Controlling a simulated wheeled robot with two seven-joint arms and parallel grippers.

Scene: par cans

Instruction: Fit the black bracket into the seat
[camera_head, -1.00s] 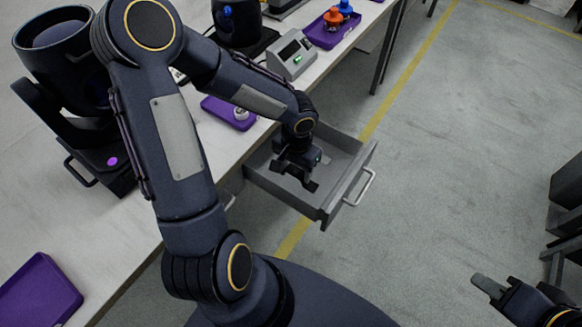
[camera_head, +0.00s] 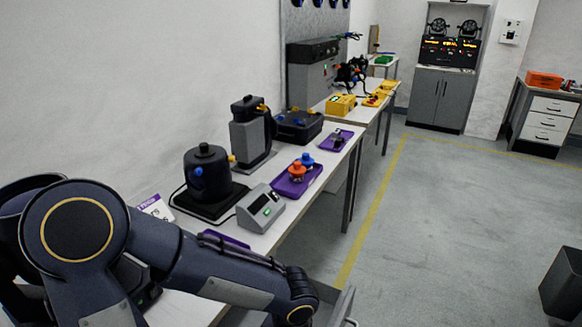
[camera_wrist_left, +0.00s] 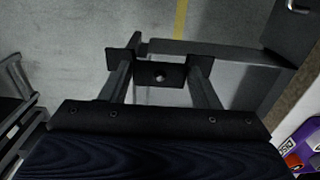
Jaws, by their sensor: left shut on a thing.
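In the left wrist view my left gripper (camera_wrist_left: 160,70) is shut on the black bracket (camera_wrist_left: 146,74), a dark plate with a small hole near its middle. The plate spans between the two fingers. The bracket is over or close to the grey drawer, whose rim (camera_wrist_left: 225,52) shows just beyond it; I cannot tell how high it is held. In the head view my left arm comes in from the left, and its gripper is hidden below the picture edge. I cannot make out the seat. My right gripper is not in view.
The bench carries a grey box with a green-lit display (camera_head: 262,208), a black round device (camera_head: 210,175) and a purple tray (camera_head: 290,186) with orange and blue pieces. The open drawer (camera_head: 338,302) sticks out at the bottom.

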